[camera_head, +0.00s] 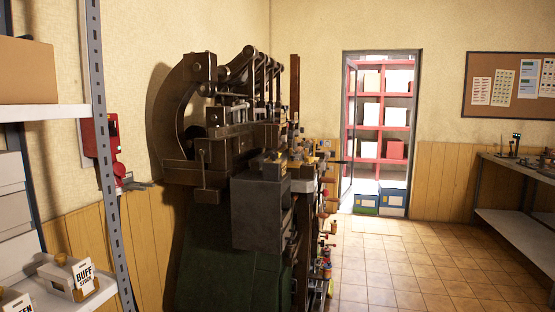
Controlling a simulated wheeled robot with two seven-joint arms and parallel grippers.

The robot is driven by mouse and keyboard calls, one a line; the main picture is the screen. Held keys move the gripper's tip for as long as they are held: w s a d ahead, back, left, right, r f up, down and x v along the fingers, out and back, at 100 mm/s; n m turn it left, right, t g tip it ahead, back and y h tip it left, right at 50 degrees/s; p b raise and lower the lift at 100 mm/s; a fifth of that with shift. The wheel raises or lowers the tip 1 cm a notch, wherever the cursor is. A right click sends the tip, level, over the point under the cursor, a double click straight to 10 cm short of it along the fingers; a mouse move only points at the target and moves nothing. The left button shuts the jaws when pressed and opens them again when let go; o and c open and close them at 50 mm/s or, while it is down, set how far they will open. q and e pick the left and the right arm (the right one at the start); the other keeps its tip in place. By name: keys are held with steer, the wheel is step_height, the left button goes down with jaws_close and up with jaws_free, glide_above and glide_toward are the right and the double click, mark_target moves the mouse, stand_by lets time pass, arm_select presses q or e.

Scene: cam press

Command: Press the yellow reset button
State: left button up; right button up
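I cannot tell which of these, if any, is the yellow reset button. Neither of my grippers shows in the head view.
A grey metal shelf post (113,160) and shelves with boxes stand close at left. A red wall box (101,136) is behind it. The tiled floor (400,265) to the right is open, up to a doorway with red shelving (365,112). A workbench (525,170) stands at far right.

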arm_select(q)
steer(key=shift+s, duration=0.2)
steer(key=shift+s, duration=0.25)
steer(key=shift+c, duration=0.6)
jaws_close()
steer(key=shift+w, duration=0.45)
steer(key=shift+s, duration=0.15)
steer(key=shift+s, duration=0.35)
